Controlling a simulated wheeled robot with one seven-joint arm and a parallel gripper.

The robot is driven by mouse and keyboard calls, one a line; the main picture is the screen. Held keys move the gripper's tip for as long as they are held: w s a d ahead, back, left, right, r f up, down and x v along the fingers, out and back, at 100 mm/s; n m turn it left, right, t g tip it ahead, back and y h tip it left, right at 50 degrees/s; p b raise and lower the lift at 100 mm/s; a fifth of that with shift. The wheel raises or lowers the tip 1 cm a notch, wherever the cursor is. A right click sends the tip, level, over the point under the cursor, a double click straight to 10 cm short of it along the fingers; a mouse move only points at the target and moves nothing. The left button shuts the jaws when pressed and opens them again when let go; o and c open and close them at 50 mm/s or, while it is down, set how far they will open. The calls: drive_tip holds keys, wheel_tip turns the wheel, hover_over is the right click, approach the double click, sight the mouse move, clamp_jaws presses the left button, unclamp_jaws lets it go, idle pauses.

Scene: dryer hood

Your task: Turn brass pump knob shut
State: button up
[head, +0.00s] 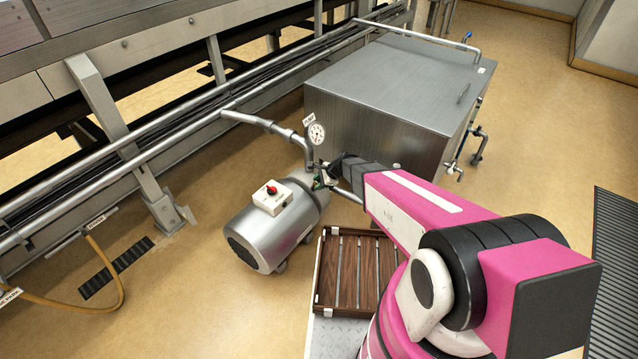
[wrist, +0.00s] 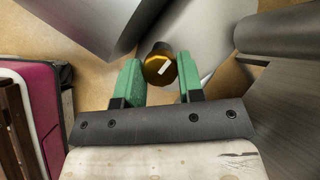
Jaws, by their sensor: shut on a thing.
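The brass pump knob (wrist: 157,72) is round and dark gold with a white mark on its face. In the wrist view it sits between the green fingers of my gripper (wrist: 160,66). The gripper is shut on it. In the head view my gripper (head: 319,179) is at the upper right end of the silver pump (head: 270,233), below the pressure gauge (head: 316,133). The knob cannot be made out in the head view, where the gripper covers that spot. The white mark slants up to the right in the wrist view.
A steel tank (head: 395,95) stands behind the pump. Pipes (head: 245,118) run from the long machine to the gauge. A small box with a red button (head: 271,191) sits on the pump. A brown slatted tray (head: 353,275) lies beside my arm. Floor at left holds a yellow hose (head: 122,285).

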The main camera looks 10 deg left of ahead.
drive_tip(key=shift+m, duration=0.5)
drive_tip(key=o, duration=0.9)
drive_tip(key=v, duration=1.1)
drive_tip(key=shift+s, duration=0.15)
